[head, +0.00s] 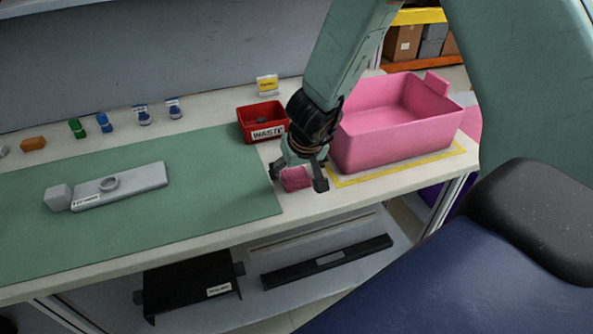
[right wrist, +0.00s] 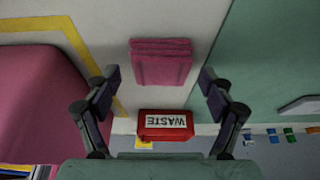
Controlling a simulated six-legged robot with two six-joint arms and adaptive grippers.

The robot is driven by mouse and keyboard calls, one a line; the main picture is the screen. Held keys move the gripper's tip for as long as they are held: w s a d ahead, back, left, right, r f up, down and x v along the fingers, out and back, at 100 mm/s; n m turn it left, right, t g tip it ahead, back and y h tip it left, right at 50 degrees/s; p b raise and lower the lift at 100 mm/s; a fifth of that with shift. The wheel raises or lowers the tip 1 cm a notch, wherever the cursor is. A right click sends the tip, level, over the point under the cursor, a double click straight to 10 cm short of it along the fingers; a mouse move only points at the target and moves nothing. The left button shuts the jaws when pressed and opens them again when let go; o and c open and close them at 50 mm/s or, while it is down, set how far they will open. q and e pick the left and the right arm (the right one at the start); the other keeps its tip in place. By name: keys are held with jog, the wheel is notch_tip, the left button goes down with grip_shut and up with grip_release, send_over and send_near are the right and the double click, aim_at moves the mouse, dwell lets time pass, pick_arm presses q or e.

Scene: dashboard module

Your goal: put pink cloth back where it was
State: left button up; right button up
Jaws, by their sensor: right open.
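The pink cloth (head: 295,179) is folded and lies on the pale bench top, between the green mat and the yellow-taped area. In the right wrist view the folded cloth (right wrist: 161,62) lies ahead of the fingers, with clear bench around it. My right gripper (head: 297,180) is open above the cloth, with one finger on each side; it also shows in the right wrist view (right wrist: 160,75). No contact with the cloth can be seen. My left gripper is not in view.
A pink bin (head: 385,150) stands right of the gripper inside yellow tape (head: 400,167). A red waste box (head: 262,121) stands close behind. The green mat (head: 220,190) at left carries a grey part (head: 125,185). Several small coloured items line the back. The bench front edge is near the cloth.

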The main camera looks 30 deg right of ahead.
jog(key=p+v, duration=0.7)
jog(key=v, duration=0.5)
jog(key=shift+r, duration=0.15)
